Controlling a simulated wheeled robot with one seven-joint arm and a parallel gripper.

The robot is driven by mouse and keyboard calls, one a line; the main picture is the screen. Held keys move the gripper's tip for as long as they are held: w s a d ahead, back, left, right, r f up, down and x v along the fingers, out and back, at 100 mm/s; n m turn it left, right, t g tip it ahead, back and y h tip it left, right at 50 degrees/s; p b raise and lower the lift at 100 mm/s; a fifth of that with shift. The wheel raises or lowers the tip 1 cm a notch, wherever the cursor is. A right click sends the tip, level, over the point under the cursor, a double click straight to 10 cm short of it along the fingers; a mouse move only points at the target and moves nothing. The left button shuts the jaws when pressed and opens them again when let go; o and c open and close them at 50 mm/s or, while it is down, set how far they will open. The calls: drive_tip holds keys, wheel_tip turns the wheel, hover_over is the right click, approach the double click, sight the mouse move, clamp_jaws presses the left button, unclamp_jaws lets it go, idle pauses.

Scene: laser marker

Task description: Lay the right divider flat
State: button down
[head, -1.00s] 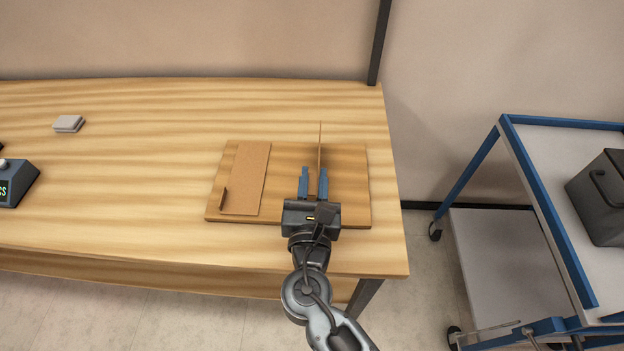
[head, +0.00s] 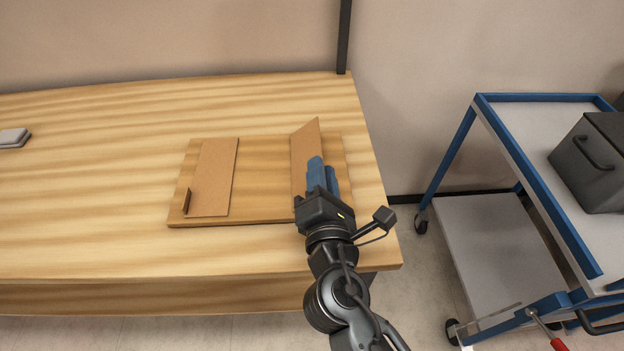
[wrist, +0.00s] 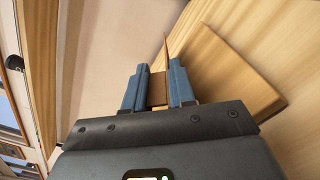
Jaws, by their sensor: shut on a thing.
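The right divider (head: 304,150) is a thin brown panel on the right part of a wooden board (head: 262,180). It leans, tilted to the right, rather than lying flat. My gripper (head: 322,175) is at its right side in the head view, with blue fingers tilted along it. In the wrist view the divider (wrist: 158,90) shows edge-on between the two blue fingers, and my gripper (wrist: 158,88) is shut on it. The left divider (head: 213,178) lies flat on the board's left part. The right divider's lower part is partly hidden by my gripper.
A small dark upright piece (head: 187,201) stands at the board's left edge. A grey block (head: 13,138) lies far left on the table (head: 90,200). A blue-framed cart (head: 530,150) with a dark box (head: 598,165) stands to the right, past the table's edge.

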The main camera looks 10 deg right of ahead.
drive_tip(key=shift+d+f+m+b, duration=0.4)
drive_tip(key=shift+m+b, duration=0.3)
drive_tip(key=shift+m, duration=0.1)
drive_tip(key=shift+d+f+m+b, duration=0.25)
drive_tip(key=shift+f+m+b, duration=0.15)
drive_tip(key=shift+m+b, duration=0.35)
drive_tip(key=c, duration=1.1)
unclamp_jaws()
drive_tip(key=shift+o, duration=0.2)
drive_tip(key=s+b, duration=0.1)
drive_tip(key=s, duration=0.5)
drive_tip(key=shift+s+f, duration=0.15)
drive_tip(key=shift+s, duration=0.8)
